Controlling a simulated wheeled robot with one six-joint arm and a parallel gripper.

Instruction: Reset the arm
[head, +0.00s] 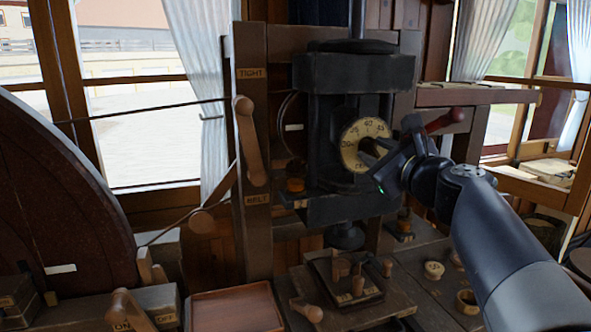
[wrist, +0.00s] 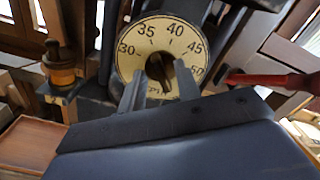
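My gripper (head: 374,152) is in front of the round cream dial (head: 351,137) on the dark machine head. In the wrist view, the fingers of my gripper (wrist: 159,88) stand apart, one to each side below the dial's dark centre piece (wrist: 157,66). I see nothing held between them. The dial also shows in the wrist view (wrist: 135,62), with numbers from 30 to 50. Its lower part is hidden by my gripper. I cannot tell whether the fingertips touch the dial. My arm reaches in from the lower right.
A red-handled lever (head: 443,121) is close right of my gripper. A wooden lever (head: 250,140) stands on the post marked TIGHT and BELT. A large dark wheel (head: 55,200) is at left. A wooden tray (head: 235,308) and small turned pieces (head: 433,269) are below.

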